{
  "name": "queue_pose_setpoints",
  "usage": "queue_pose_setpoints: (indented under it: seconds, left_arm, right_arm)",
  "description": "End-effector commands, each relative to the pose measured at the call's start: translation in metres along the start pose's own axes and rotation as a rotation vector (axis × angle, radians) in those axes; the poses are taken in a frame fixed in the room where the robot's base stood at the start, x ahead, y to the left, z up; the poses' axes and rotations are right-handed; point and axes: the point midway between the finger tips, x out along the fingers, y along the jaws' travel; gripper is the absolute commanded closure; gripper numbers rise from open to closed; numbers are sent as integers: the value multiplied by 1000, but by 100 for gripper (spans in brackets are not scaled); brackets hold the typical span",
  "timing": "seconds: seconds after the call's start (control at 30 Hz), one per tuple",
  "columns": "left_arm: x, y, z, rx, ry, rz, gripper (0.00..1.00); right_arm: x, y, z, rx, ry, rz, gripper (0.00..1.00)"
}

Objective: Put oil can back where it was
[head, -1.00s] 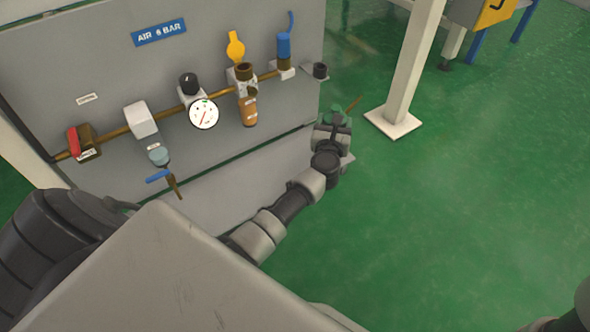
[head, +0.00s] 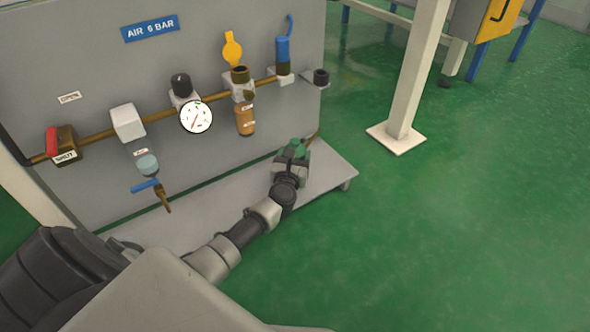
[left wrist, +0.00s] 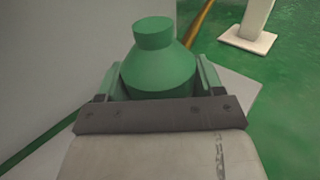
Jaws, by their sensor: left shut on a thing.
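The green oil can (left wrist: 158,66) is upright between the fingers of my left gripper, with its brown spout pointing away to the right in the left wrist view. In the head view my left gripper (head: 292,158) is shut on the can, whose green top (head: 296,147) shows. It is over the right part of the grey base shelf (head: 330,172) below the panel. I cannot tell whether the can touches the shelf, as its underside is hidden. My right gripper is not in view.
A white post (head: 413,80) stands to the right. Green floor is free in front.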

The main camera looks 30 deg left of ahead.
Motion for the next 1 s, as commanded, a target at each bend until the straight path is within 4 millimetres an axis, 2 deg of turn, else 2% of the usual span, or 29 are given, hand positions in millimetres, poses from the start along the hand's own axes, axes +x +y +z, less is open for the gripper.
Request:
queue_pose_setpoints:
  seconds: [0.27,0.7,0.73,0.87,1.0]
  left_arm:
    - [1,0,-37,2,-3,0,67]
    - [0,-1,-40,0,-2,1,67]
    - [0,-1,-40,0,-1,1,28]
    - [0,0,-40,0,-1,1,8]
    - [0,0,-41,0,-1,1,7]
  right_arm:
    - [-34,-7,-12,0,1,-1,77]
    - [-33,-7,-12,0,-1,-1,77]
    - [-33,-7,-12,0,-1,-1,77]
    - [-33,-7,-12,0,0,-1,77]
    - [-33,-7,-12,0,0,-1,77]
